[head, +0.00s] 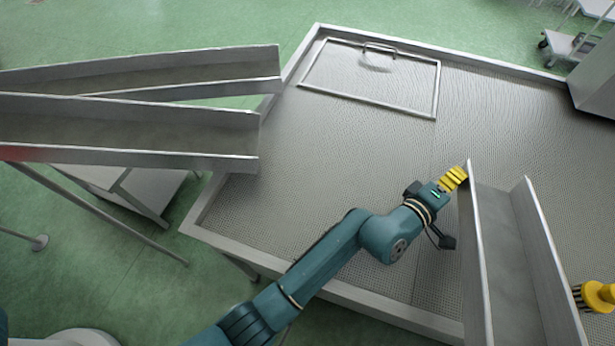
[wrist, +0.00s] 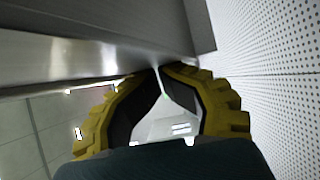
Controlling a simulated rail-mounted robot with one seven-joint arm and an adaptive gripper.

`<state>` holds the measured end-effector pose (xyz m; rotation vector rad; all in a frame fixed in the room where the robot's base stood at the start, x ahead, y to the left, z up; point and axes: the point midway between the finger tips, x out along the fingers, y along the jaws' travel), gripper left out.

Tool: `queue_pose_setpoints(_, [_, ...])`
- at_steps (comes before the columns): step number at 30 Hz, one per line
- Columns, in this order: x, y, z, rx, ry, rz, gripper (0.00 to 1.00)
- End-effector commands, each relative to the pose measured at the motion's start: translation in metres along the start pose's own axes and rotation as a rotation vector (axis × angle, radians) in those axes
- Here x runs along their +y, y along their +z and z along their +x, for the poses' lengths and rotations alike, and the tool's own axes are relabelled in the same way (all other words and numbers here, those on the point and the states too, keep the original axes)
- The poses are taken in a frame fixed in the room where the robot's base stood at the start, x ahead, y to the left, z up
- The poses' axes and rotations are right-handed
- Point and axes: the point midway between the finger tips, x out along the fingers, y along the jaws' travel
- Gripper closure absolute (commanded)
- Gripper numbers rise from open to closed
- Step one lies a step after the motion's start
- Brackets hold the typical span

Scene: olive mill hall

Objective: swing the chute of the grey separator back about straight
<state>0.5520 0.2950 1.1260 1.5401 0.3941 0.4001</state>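A long open metal chute (head: 500,250) with two upright side walls runs up from the bottom right of the head view. Its far end lies over the perforated metal deck. I cannot see the body of the separator it belongs to. My gripper (head: 464,172), with yellow ribbed fingers, is at the outer left side of this chute, close to the far end of its left wall. In the wrist view the fingertips (wrist: 160,68) come together right by a smooth metal surface (wrist: 80,58). Nothing shows held between them. I cannot tell whether they touch the wall.
Two more metal chutes, an upper one (head: 150,72) and a lower one (head: 130,130), reach in from the left over the deck's edge. The deck (head: 350,150) has a raised rim and a framed hatch (head: 340,75) with a handle. A yellow part (head: 597,295) stands right of the chute.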

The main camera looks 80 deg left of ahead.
Motion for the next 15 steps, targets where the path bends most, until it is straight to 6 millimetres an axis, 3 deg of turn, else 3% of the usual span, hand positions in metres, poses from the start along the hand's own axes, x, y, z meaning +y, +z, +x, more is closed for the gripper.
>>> queue_pose_setpoints(1, [-0.0083,0.0120,0.0003,-0.023,-0.023,0.004,1.00])
queue_pose_setpoints(15, [-0.0109,0.0112,-0.0045,-0.022,-0.026,0.005,1.00])
